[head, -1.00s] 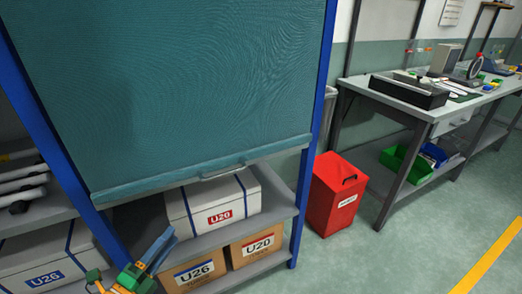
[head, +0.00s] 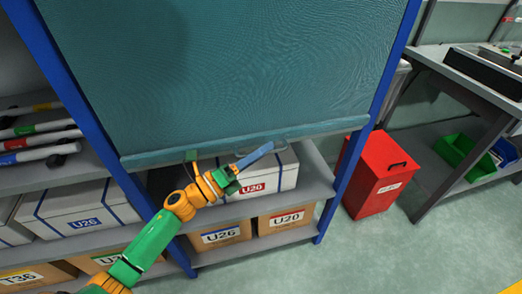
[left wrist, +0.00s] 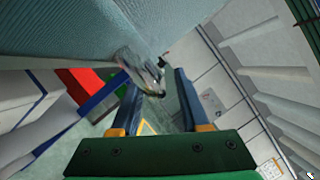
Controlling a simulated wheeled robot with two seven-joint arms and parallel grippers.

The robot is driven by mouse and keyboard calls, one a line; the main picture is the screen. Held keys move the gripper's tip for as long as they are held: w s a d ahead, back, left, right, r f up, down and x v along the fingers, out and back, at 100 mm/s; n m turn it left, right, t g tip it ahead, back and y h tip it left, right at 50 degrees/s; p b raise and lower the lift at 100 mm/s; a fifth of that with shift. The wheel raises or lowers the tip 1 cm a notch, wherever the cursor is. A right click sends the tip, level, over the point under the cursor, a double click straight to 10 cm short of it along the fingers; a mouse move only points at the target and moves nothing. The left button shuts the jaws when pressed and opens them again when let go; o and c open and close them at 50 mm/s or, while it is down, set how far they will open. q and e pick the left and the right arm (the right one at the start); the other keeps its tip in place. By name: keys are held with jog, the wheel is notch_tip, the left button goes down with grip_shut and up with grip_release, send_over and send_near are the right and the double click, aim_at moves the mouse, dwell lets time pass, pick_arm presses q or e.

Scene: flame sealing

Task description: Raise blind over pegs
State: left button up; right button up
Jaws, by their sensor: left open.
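The teal blind (head: 230,70) hangs lowered between blue posts, its bottom bar (head: 150,159) just above a shelf with boxes. A thin handle (head: 284,144) sits on that bar, partly behind my left gripper (head: 258,156). My left gripper is open and empty, just in front of the bar near the handle. In the left wrist view the fingers (left wrist: 158,98) stand apart, with the metal handle (left wrist: 142,72) just beyond the left fingertip; I cannot tell if they touch. No pegs show; the blind covers what is behind it. My right gripper is out of view.
White box (head: 285,168) and cardboard boxes (head: 219,236) stand on shelves below the blind. A red bin (head: 378,175) is right of the right blue post (head: 378,105). A grey workbench (head: 460,75) stands further right. Floor in front of the bin is clear.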

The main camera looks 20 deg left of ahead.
pick_arm(q)
grip_shut()
jog(key=shift+r, duration=0.1)
dwell(1.2)
